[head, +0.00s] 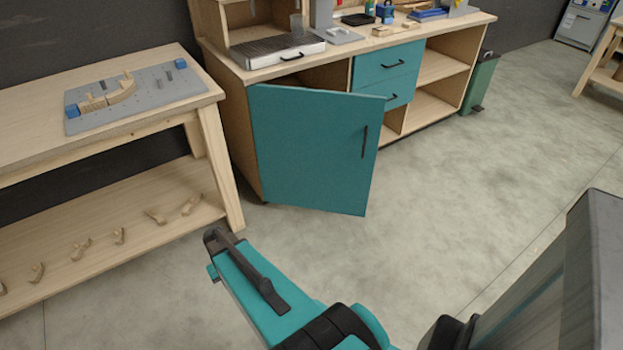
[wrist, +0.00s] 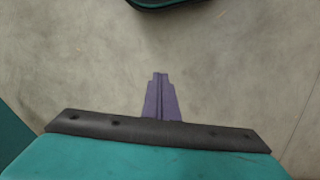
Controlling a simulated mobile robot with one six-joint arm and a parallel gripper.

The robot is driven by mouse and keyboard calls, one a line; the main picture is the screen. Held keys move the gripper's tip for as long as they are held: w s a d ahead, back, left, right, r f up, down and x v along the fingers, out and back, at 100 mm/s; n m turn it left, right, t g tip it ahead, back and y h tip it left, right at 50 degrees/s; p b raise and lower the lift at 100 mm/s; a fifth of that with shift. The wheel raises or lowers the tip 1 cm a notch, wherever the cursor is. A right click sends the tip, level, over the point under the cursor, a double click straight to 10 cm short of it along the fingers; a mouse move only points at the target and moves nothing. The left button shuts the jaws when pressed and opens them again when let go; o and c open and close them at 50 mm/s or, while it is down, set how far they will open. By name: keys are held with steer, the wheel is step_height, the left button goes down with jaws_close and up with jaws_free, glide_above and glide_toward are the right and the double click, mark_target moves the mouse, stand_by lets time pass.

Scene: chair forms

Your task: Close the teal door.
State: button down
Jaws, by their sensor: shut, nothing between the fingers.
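The teal door (head: 312,145) of the wooden cabinet stands ajar in the head view. It is hinged at its left edge and its free right edge is swung out over the floor. A dark vertical handle (head: 364,141) is near that free edge. My gripper (wrist: 160,76) is shut and empty, its purple fingers together above bare floor in the wrist view. In the head view its teal and black body (head: 247,280) is in front of and below the door, apart from it; the fingers are hidden there. A teal surface also shows at the wrist view's left edge; I cannot tell what it is.
A wooden table (head: 25,148) with a grey board and a lower shelf stands left of the door. Teal drawers (head: 385,64) and open shelves are to the right. A green bin (head: 481,84) stands by the cabinet's end. The floor right of the door is clear.

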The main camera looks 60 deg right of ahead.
steer(key=s+a+f+n+g, duration=0.1)
steer(key=s+a+f+n, duration=0.1)
steer(key=s+a, duration=0.6)
steer(key=s+a+f+n+g, duration=0.2)
steer(key=s+a, duration=0.7)
steer(key=s, duration=0.1)
steer(key=shift+s+f+n+h, duration=0.15)
steer(key=shift+n+h, duration=0.15)
steer(key=shift+h, duration=0.1)
